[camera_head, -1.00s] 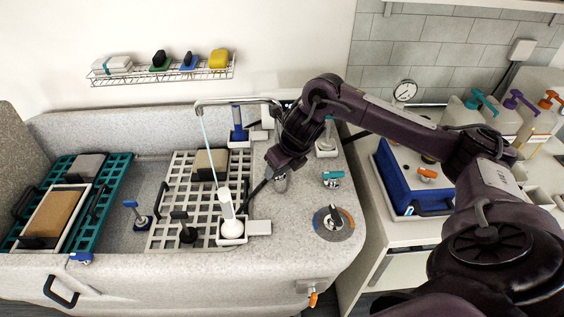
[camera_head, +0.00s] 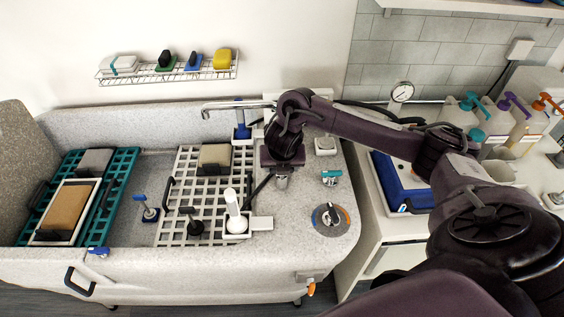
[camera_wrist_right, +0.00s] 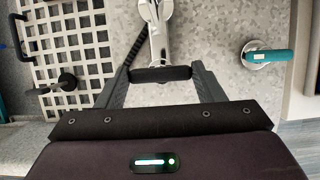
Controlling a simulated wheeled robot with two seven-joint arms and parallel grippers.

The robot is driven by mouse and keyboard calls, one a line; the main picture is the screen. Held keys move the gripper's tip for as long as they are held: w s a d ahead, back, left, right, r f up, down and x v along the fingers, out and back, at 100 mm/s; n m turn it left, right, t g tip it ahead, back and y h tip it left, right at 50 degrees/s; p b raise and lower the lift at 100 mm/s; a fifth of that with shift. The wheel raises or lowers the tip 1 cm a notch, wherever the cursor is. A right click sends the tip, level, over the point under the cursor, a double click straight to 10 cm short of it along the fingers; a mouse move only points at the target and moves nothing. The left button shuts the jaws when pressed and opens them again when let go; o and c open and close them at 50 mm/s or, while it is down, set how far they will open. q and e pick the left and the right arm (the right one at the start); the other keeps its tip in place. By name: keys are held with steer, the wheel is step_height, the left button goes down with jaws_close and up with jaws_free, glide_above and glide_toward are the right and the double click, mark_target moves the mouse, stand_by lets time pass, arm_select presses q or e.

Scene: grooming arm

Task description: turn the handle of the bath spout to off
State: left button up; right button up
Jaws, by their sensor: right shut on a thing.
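The chrome bath spout (camera_head: 235,104) reaches left over the tub from the deck, and no water stream shows under it. My right gripper (camera_wrist_right: 162,74) is over the deck beside the grid, its arm coming from the right. In the right wrist view, its jaws are shut on the dark bar of the spout's handle, with a chrome part (camera_wrist_right: 157,38) of the fitting just beyond. In the head view my wrist hides the handle and the fingertips. My left gripper is out of view.
A teal-handled valve (camera_head: 331,178) and a round dial knob (camera_head: 331,217) stand on the deck to the right. A white bottle-like piece (camera_head: 235,215) stands at the pale grid (camera_head: 172,232). A blue case (camera_head: 398,178) sits on the counter further right.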

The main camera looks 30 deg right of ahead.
steer(key=shift+w+r, duration=0.1)
stand_by(0.3)
steer(key=o, duration=1)
steer(key=shift+r, duration=0.25)
steer(key=p+v, duration=0.4)
steer(key=v, duration=0.3)
steer(key=shift+s, duration=0.2)
